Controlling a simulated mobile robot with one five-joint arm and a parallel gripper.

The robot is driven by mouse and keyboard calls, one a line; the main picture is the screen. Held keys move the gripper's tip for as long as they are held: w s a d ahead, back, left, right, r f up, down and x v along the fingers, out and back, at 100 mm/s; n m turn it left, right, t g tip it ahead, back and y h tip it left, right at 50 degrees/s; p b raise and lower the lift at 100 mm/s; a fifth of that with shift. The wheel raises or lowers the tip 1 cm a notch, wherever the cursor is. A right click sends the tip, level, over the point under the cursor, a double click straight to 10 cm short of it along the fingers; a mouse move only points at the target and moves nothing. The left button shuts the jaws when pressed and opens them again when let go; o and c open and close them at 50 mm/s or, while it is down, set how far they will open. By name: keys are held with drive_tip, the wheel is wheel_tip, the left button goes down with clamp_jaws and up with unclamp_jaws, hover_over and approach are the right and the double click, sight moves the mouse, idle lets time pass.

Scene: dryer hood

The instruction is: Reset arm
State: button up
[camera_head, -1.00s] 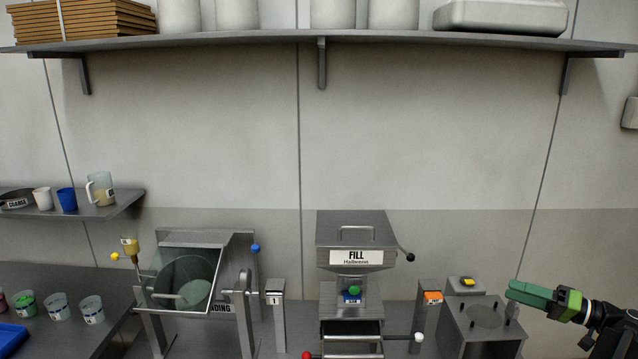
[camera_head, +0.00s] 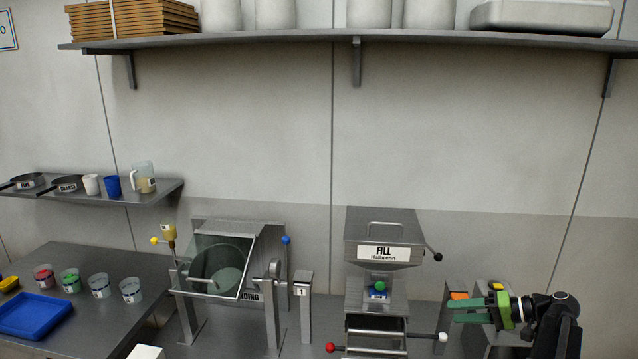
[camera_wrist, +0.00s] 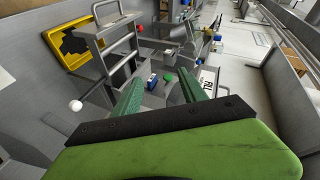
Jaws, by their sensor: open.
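My gripper (camera_head: 468,309) is at the lower right of the head view, pointing left. Its green fingers are apart and hold nothing. It is in front of the orange-marked post (camera_head: 457,296) and to the right of the FILL machine (camera_head: 383,253). In the wrist view my gripper (camera_wrist: 160,90) has its two green fingers spread, with a blue block and a green knob (camera_wrist: 169,77) seen beyond and between them. My black wrist and forearm hide part of the grey box at the right.
A tilted drum machine (camera_head: 222,270) stands left of the FILL machine. A white-tipped lever (camera_head: 443,337) sticks out near my gripper. Cups and a blue tray (camera_head: 35,315) are on the left counter.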

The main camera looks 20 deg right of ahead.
drive_tip(key=w+a+f+n+g+h, duration=0.1)
drive_tip(key=a+f+g+h, duration=0.3)
drive_tip(key=a, duration=0.9)
drive_tip(key=w+a+f+n+g+h, duration=0.1)
drive_tip(key=a+f+n+g+h, duration=0.15)
drive_tip(key=a+f, duration=0.65)
drive_tip(key=w+a+f+n+g+h, duration=0.1)
drive_tip(key=w+a+f+g+h, duration=0.15)
drive_tip(key=a, duration=1.35)
drive_tip(key=s+f+h+b, duration=0.1)
drive_tip(key=s+f+b, duration=0.2)
drive_tip(key=f+b, duration=3.15)
wheel_tip(320, 180, up, 14)
drive_tip(key=p, duration=1.3)
drive_tip(key=shift+s+a+f, duration=0.15)
drive_tip(key=shift+a, duration=0.1)
